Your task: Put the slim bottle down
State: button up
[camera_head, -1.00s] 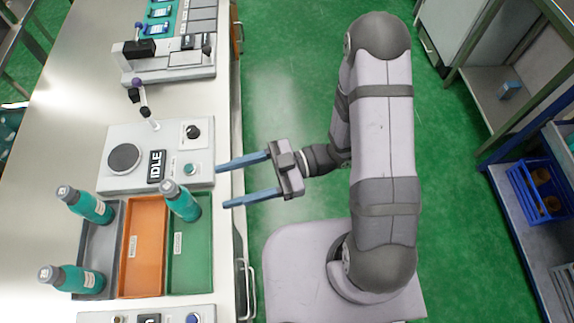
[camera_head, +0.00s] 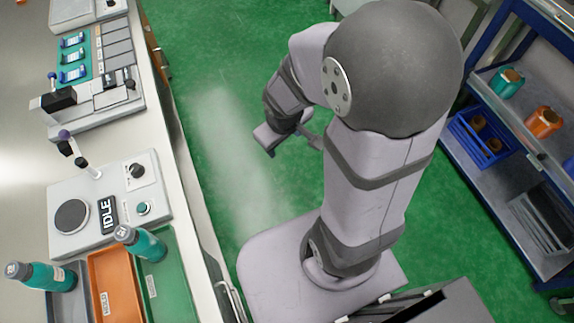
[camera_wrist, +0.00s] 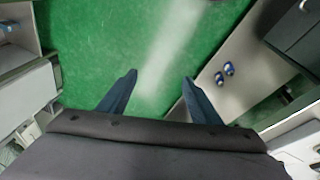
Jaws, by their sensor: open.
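A teal bottle with a grey cap (camera_head: 140,243) stands in the green tray (camera_head: 172,290), near its far end. Another teal bottle (camera_head: 40,275) stands at the grey tray (camera_head: 75,304) on the left. I cannot tell from their looks which one is the slim bottle. My gripper (camera_wrist: 160,76) is open, with nothing between its two blue fingers in the wrist view. In the head view it hangs over the green floor, away from the bench and clear of both bottles, and my arm partly hides its fingers.
An orange tray (camera_head: 115,285) lies between the grey and green trays. Behind them is the control box with the IDLE sign (camera_head: 107,214). A shelf rack on the right holds a blue crate (camera_head: 478,140), a teal jar (camera_head: 507,83) and an orange jar (camera_head: 542,122).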

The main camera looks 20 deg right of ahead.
jog(key=s+a+r+m+g+y, duration=0.1)
jog(key=s+a+r+m+g, duration=0.1)
jog(key=s, duration=0.6)
jog(key=shift+s+a+r+m+g, duration=0.15)
jog(key=shift+s+a+m+g, duration=0.2)
jog(key=shift+a+m+g, duration=0.25)
jog(key=shift+d, duration=0.15)
